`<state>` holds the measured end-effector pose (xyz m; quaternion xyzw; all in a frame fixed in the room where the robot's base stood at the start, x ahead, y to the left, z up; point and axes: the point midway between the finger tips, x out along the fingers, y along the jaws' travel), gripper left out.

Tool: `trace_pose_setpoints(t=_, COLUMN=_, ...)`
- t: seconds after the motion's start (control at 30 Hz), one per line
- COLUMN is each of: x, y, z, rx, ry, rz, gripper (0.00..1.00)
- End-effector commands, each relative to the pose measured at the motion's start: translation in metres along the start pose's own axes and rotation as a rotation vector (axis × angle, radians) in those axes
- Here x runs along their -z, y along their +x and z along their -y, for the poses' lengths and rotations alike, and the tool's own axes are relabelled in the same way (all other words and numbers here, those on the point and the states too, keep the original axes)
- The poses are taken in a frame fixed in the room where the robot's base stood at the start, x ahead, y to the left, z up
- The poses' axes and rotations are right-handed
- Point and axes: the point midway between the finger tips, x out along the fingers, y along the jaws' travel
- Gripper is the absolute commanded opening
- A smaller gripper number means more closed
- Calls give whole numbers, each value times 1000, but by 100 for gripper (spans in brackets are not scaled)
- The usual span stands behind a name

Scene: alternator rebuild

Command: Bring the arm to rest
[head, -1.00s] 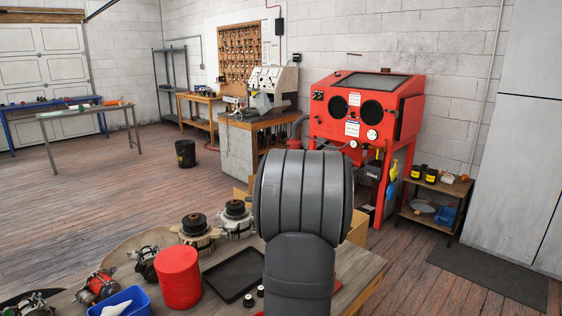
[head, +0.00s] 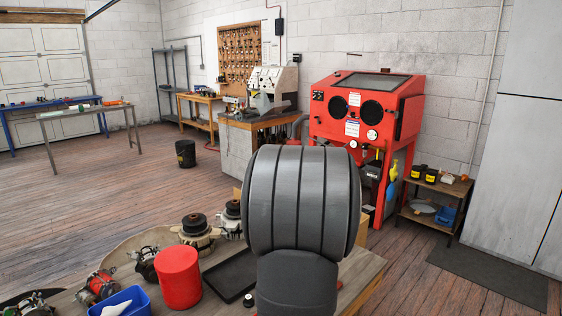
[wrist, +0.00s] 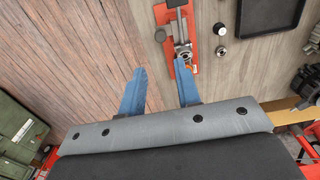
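My gripper (wrist: 160,68) shows in the wrist view as two blue fingers set well apart, with nothing between them. It is open and empty, and points down over the edge of the wooden bench (wrist: 222,85). A red fixture with a metal clamp (wrist: 183,38) lies on the bench just beyond the right finger; I cannot tell the height gap between them. In the head view my own grey arm links fill the lower middle and hide the gripper.
A black tray (head: 232,277), a red cylinder (head: 179,277), a blue bin (head: 126,301) and several alternator parts (head: 197,230) stand on the bench left of my arm. A red blast cabinet (head: 366,110) stands behind. Wooden floor (wrist: 60,60) lies open beside the bench.

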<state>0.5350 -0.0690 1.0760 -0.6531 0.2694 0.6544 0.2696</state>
Motion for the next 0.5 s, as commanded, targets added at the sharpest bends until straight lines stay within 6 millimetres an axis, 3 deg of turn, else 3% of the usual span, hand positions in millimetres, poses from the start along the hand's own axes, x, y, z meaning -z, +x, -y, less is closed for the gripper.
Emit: trace_pose_setpoints(t=0.5, x=0, y=106, z=-1, rx=-2, ry=0, rz=1, gripper=30)
